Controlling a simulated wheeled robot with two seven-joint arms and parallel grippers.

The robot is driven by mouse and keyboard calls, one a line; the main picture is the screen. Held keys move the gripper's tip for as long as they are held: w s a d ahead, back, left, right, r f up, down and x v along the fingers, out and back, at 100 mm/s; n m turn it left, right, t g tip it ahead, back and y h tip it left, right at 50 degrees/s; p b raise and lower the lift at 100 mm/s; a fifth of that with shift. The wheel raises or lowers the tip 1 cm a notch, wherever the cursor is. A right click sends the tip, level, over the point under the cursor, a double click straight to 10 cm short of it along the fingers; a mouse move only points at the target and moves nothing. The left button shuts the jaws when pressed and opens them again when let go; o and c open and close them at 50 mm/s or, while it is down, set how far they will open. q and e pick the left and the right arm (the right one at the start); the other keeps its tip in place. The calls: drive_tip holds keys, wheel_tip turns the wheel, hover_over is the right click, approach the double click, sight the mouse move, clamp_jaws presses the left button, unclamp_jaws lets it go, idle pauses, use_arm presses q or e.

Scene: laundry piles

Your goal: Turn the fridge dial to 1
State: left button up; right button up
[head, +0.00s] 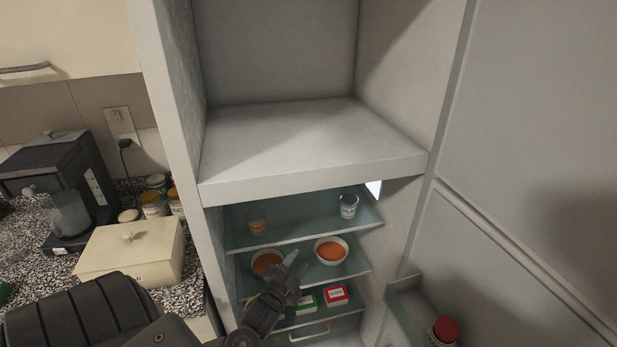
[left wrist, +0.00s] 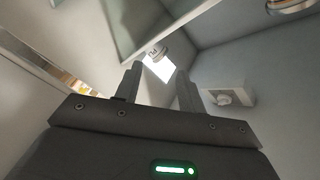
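The fridge (head: 310,150) stands open, with its lower shelves showing. My left gripper (head: 290,268) reaches into it, in front of the bowls. In the left wrist view my left gripper (left wrist: 160,70) has its two fingers apart with nothing between them. A white box with a rounded knob, which looks like the dial (left wrist: 232,98), is on the fridge wall to the right of the fingers, apart from them. Its number marks are too small to read. I cannot make out the dial in the head view. My right gripper is in neither view.
Glass shelves hold two orange-filled bowls (head: 331,250), a can (head: 348,206), a jar (head: 257,221) and small boxes (head: 336,295). The open fridge door (head: 520,170) is on the right, with a red-lidded jar (head: 443,331). A coffee machine (head: 60,175) stands left.

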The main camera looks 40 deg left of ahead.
use_arm(q)
wheel_tip(320, 180, up, 18)
drive_tip(key=a+m+t+p, duration=0.2)
drive_tip(key=t+p, duration=0.2)
drive_tip(key=p, duration=0.1)
drive_tip(key=p+x, duration=0.4)
drive_tip(key=x, duration=0.7)
drive_tip(key=shift+w+r+y, duration=0.15)
drive_tip(key=shift+r+y, duration=0.2)
drive_tip(key=shift+y, duration=0.05)
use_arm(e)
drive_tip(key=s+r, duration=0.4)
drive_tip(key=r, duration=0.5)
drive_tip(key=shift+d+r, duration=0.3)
use_arm(q)
drive_tip(key=shift+a, duration=0.15)
drive_tip(key=shift+c, duration=0.4)
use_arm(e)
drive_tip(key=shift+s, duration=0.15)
